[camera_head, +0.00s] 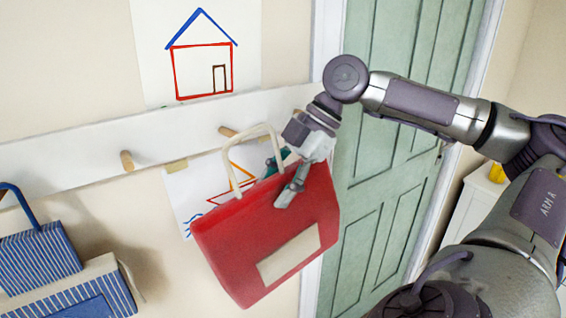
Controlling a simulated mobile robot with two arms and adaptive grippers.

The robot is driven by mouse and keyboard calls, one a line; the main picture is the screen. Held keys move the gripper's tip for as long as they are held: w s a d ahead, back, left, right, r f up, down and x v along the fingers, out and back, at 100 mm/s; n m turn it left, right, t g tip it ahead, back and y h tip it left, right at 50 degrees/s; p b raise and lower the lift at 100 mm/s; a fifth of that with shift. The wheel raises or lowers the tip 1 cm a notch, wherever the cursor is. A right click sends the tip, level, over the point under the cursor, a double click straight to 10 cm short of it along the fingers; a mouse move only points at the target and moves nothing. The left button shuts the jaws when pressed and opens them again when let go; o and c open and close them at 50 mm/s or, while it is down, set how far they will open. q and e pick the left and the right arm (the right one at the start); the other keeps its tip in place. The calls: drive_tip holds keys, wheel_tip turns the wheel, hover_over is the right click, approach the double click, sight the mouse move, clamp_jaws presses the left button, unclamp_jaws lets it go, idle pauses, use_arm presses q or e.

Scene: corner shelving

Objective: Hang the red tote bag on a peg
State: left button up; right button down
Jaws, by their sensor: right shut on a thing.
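The red tote bag (230,235) has a cream handle loop and a cream patch on its front. My right gripper (283,185) is shut on the bag's upper edge, with one finger across the front face. The bag hangs tilted in front of the wall, its handle (236,150) standing up above it. A wooden peg (227,131) on the white rail (75,155) shows just above and left of the handle's top. I cannot tell whether handle and peg touch. A second bare peg (127,161) is farther left. My left gripper is not in view.
Blue striped bags (38,258) are at the lower left, one with a blue handle. A house drawing (203,60) hangs above the rail, and another drawing is partly hidden behind the red bag. A green door (385,180) is behind my right arm.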

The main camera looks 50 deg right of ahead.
drive_tip(key=shift+w+d+r, duration=0.1)
drive_tip(key=shift+w, duration=0.2)
drive_tip(key=shift+w+d+p, duration=0.2)
drive_tip(key=shift+w+p, duration=0.55)
drive_tip(key=shift+w, duration=0.05)
drive_tip(key=shift+w+d+p, duration=0.15)
drive_tip(key=shift+w+p, duration=0.25)
drive_tip(key=shift+w, duration=0.05)
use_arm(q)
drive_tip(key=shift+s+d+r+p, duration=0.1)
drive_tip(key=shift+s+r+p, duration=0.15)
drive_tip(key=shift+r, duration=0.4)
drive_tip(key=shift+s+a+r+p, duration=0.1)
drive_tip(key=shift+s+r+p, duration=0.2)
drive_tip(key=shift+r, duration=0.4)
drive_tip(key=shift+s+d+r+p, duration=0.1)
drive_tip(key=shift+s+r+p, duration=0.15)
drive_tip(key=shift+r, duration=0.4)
use_arm(e)
drive_tip(key=shift+w+d+f, duration=0.25)
drive_tip(key=shift+w+f, duration=0.1)
drive_tip(key=shift+w, duration=0.4)
drive_tip(key=shift+w+d+f, duration=0.25)
drive_tip(key=shift+w+f, duration=0.1)
drive_tip(key=shift+w, duration=0.4)
